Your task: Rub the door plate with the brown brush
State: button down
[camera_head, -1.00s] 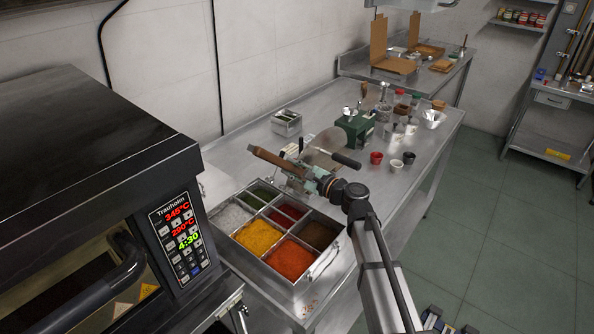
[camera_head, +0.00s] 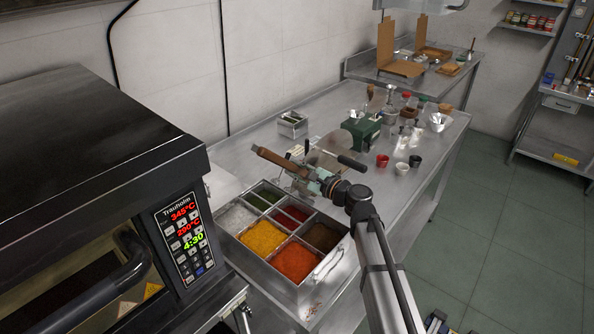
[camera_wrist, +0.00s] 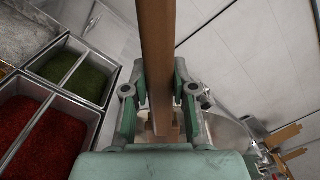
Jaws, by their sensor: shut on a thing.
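My gripper (camera_head: 304,176) is shut on a long brown wooden piece (camera_head: 273,157), which looks like the brown brush. The brush points up and left over the far edge of the spice tray. In the wrist view the brown bar (camera_wrist: 157,40) runs upward between the green fingers of my gripper (camera_wrist: 160,92). Its bristles cannot be made out. The black oven (camera_head: 90,150) stands at the left, with its dark door handle (camera_head: 95,290) low in the picture. I cannot pick out the door plate with certainty. The brush is apart from the oven.
A steel spice tray (camera_head: 318,288) with several coloured compartments sits on the steel counter (camera_head: 385,200) below my gripper. A green machine (camera_head: 362,131), a small steel box (camera_head: 292,124) and cups (camera_head: 382,160) stand behind it. The floor at right is clear.

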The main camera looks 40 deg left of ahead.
jog(key=shift+a, duration=0.95)
jog(key=shift+w+a+b, duration=0.2)
jog(key=shift+w+b, duration=1.3)
jog(key=shift+w, duration=3.85)
jog(key=shift+s, duration=0.15)
jog(key=shift+s+b, duration=0.85)
jog(key=shift+s, duration=4.4)
jog(key=shift+w+r, duration=0.1)
jog(key=shift+r, duration=0.3)
jog(key=shift+w+a+b, duration=0.15)
jog(key=shift+w+b, duration=0.75)
jog(key=shift+w, duration=4.4)
jog(key=shift+s, duration=0.15)
